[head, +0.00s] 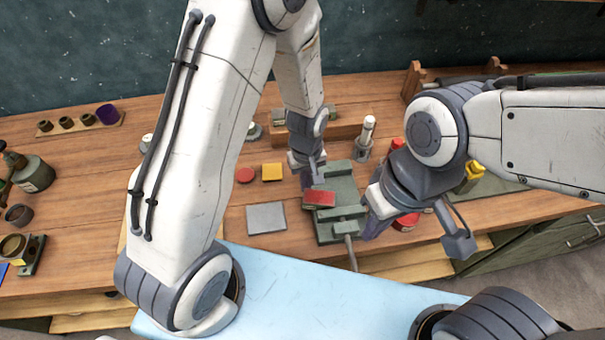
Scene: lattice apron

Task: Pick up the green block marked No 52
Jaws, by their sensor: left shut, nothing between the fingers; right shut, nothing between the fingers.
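I cannot make out a green block marked No 52 in the head view, and no such marking is readable. A green vise-like fixture (343,190) stands on the bench, with a red block (319,198) at its left side. My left gripper (316,182) is shut and empty, just above and behind the red block. My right gripper (374,228) is shut and empty, at the right side of the green fixture. My arms hide parts of the bench behind them.
A yellow block (272,172), a red disc (245,175) and a grey plate (266,217) lie left of the fixture. A silver-topped bottle (364,139) stands behind it. A wooden rack with cups (82,121) and a dark green pot (36,174) are at far left.

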